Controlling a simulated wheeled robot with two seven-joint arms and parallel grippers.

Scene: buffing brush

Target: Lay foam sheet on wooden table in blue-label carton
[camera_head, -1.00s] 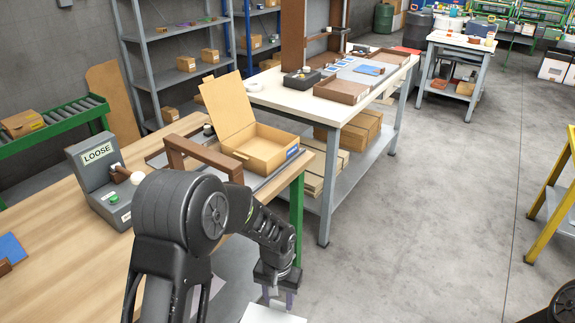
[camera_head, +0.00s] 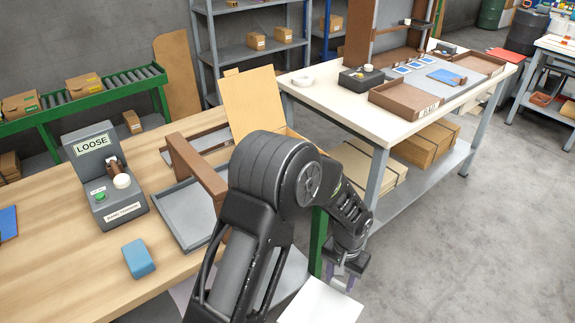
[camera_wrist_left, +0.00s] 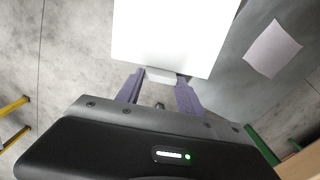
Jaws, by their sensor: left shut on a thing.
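A white foam sheet (camera_head: 322,302) is held in my left gripper (camera_head: 345,277), low in front of the wooden table (camera_head: 60,270). In the left wrist view the sheet (camera_wrist_left: 170,38) spreads out beyond the fingers, which are shut on a small white piece at its near edge. The open cardboard carton (camera_head: 252,103) stands at the wooden table's far right end with its lid raised. My left arm covers most of its body, and its blue label is hidden. The gripper is in front of the carton and apart from it. My right gripper is out of view.
A grey LOOSE box (camera_head: 105,190), a blue block (camera_head: 139,258) and a grey tray with a brown handle frame (camera_head: 195,170) are on the wooden table. A white-topped bench (camera_head: 330,95) stands behind. Another pale sheet (camera_wrist_left: 272,48) lies on a grey surface below.

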